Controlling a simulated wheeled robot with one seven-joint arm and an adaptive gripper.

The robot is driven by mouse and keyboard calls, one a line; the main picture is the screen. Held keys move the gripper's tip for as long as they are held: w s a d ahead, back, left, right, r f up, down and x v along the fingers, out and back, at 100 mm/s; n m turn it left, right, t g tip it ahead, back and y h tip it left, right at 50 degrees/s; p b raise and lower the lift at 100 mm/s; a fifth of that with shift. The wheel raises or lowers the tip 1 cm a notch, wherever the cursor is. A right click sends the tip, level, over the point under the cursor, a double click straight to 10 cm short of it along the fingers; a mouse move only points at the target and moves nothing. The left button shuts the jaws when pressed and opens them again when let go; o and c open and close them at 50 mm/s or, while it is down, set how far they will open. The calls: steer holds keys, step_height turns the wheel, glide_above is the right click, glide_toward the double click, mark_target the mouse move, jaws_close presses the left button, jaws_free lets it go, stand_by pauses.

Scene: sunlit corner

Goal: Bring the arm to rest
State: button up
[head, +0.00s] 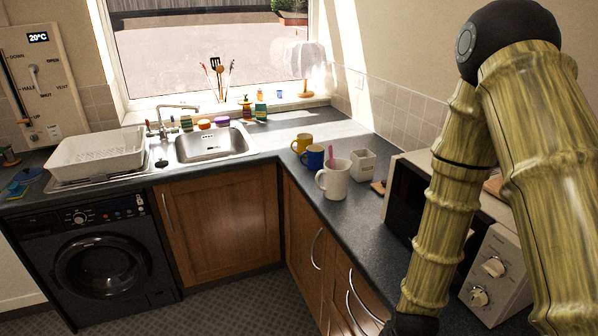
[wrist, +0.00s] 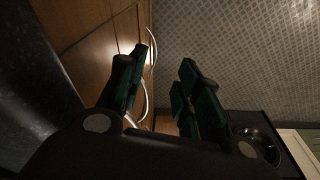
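My arm, with a bamboo-like surface, comes down the right side of the head view, in front of the microwave. Its end is cut off by the bottom edge, so my gripper's fingers do not show there. In the wrist view my gripper (wrist: 158,78) has two dark green fingers that stand well apart with nothing between them. Beyond the fingers are a wooden cupboard front (wrist: 95,50) with curved metal handles and the patterned floor (wrist: 230,50).
The counter (head: 335,228) carries a white mug (head: 334,186), a blue mug (head: 312,160), a yellow mug (head: 301,143) and a white square pot (head: 363,163). The microwave (head: 495,270) stands close behind my arm. The floor (head: 225,312) before the cupboards is clear.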

steer(key=s+d+f+m+g+b, duration=0.1)
steer(key=s+f, duration=1.5)
steer(key=s, duration=0.2)
steer(key=shift+s+m+g, duration=0.2)
steer(key=shift+m+g, duration=0.2)
